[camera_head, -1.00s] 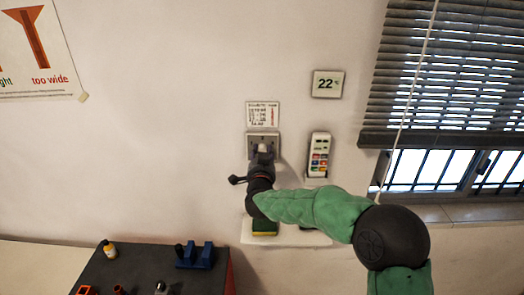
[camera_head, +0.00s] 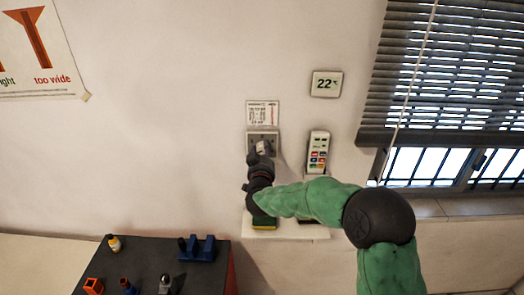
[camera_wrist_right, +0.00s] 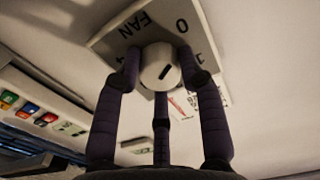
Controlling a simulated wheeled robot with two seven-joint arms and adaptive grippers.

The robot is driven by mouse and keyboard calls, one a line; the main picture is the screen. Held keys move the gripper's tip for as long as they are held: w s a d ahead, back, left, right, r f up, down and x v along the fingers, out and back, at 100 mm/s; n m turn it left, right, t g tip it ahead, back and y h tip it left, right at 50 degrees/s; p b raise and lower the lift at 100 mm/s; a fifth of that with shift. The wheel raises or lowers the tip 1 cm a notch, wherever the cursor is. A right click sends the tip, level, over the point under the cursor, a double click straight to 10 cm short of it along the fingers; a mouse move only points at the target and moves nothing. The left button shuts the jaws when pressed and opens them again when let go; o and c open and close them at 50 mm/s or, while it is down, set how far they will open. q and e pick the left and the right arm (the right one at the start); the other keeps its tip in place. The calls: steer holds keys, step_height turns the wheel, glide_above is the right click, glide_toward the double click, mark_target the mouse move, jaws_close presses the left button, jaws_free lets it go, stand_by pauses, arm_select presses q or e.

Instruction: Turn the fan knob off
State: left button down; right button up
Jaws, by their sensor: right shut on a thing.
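The fan knob (camera_wrist_right: 158,66) is round and pale, with a dark mark on its face. It sits on a grey plate (camera_wrist_right: 108,39) marked FAN, with 0 and other marks around it. In the head view the fan plate (camera_head: 251,138) is on the wall under a printed card, and the knob (camera_head: 263,147) is partly covered. My right gripper (camera_head: 259,155) is at the knob. In the right wrist view its dark fingers (camera_wrist_right: 158,80) are closed around the knob, one on each side and one below. The dark mark slants. My left gripper is not in view.
A remote (camera_head: 318,152) hangs on the wall just right of the plate, close to my gripper. A display reading 22 (camera_head: 326,84) is above it. A white shelf (camera_head: 290,233) juts out below. A dark bench (camera_head: 150,265) with small items stands lower left.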

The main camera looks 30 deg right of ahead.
stand_by(0.4)
steer(key=o, duration=1.1)
steer(key=shift+o, duration=0.2)
steer(key=v, duration=1.2)
steer(key=shift+f, duration=0.1)
